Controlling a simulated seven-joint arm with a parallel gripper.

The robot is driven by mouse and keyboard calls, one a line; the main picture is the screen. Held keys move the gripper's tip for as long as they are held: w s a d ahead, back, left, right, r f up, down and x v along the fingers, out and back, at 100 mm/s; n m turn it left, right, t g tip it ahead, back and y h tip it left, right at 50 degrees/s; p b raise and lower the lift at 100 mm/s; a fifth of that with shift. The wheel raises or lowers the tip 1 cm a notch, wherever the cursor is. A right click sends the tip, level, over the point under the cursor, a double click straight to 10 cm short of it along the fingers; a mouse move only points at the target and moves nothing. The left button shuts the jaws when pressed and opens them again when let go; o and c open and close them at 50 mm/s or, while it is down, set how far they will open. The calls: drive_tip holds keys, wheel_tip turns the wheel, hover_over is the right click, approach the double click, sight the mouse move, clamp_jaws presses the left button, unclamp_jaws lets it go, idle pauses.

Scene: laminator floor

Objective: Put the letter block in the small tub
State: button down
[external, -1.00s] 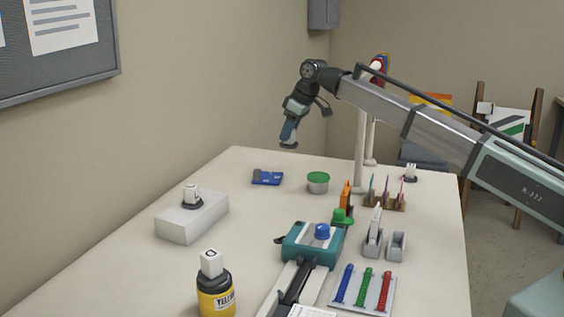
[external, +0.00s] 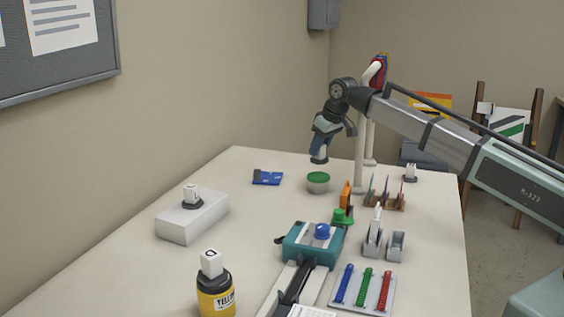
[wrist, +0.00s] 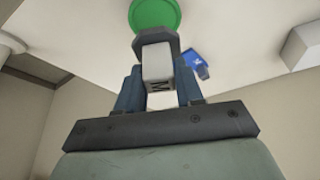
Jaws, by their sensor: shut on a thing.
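My gripper (wrist: 158,92) is shut on a white letter block (wrist: 157,62) marked with an M, which has a dark flared base. In the external view my gripper (external: 320,151) hangs above the table, just above the small tub (external: 318,188). The tub is round and grey, with a green top; I cannot tell whether the green is a lid or the inside. In the wrist view the green top (wrist: 155,14) shows beyond the block's dark base, which hides its near edge. Block and tub look apart.
A blue flat item (external: 268,178) lies left of the tub. An orange upright piece (external: 346,194) and a white post (external: 360,150) stand to its right. Similar white blocks stand on a white box (external: 180,223) and a yellow bottle (external: 215,298).

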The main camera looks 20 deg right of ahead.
sight(319, 160)
drive_tip(key=shift+f, duration=2.3)
drive_tip(key=c, duration=0.7)
unclamp_jaws()
drive_tip(key=shift+f, duration=0.15)
drive_tip(key=v, duration=1.2)
drive_tip(key=shift+s, duration=0.1)
drive_tip(key=shift+o, duration=0.3)
